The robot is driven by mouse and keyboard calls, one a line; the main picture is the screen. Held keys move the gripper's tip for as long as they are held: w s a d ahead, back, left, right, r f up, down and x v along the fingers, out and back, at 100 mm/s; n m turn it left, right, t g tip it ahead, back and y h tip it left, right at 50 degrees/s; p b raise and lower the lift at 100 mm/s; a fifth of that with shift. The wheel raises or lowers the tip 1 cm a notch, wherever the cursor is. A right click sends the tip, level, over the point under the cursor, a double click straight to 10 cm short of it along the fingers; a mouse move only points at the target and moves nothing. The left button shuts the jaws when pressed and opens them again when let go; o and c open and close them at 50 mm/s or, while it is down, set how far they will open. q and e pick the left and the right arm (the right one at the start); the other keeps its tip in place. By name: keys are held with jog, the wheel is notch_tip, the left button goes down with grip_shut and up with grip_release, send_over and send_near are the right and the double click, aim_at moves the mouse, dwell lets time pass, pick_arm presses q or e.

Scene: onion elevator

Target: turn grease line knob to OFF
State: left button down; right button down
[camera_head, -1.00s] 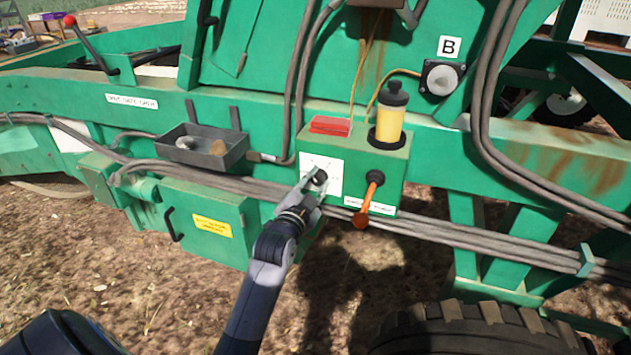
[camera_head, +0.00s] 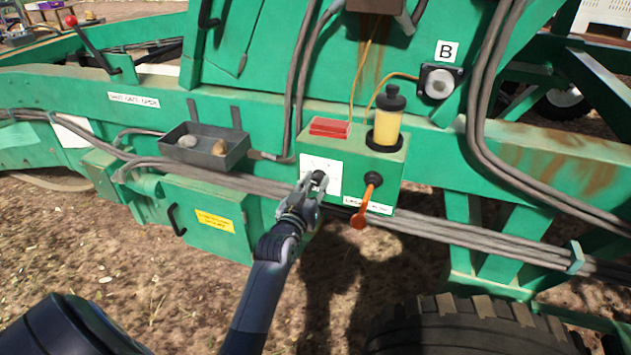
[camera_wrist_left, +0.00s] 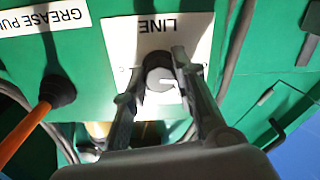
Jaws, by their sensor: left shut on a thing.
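The grease line knob (camera_wrist_left: 160,72) is a dark round knob with a light face and a white pointer mark. It sits on a white label plate (camera_head: 310,168) on the front of a green box, and the word LINE shows upside down in the wrist view. My left gripper (camera_head: 312,183) reaches the plate from below. Its two fingers stand on either side of the knob in the left wrist view (camera_wrist_left: 155,80), shut on it. The fingers hide part of the plate's lettering. My right gripper is not in view.
An orange-handled lever (camera_head: 366,205) hangs just right of the plate. A yellow grease reservoir (camera_head: 387,125) and a red block (camera_head: 329,127) sit on top of the box. Grey hoses (camera_head: 440,228) run below, and a tray (camera_head: 203,150) is to the left.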

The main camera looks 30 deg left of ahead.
pick_arm(q)
jog(key=shift+n, duration=0.6)
jog(key=c, duration=1.3)
grip_release()
jog(key=shift+s, duration=0.1)
jog(key=v, duration=1.1)
jog(key=shift+s+d, duration=0.2)
jog(key=shift+s, duration=0.2)
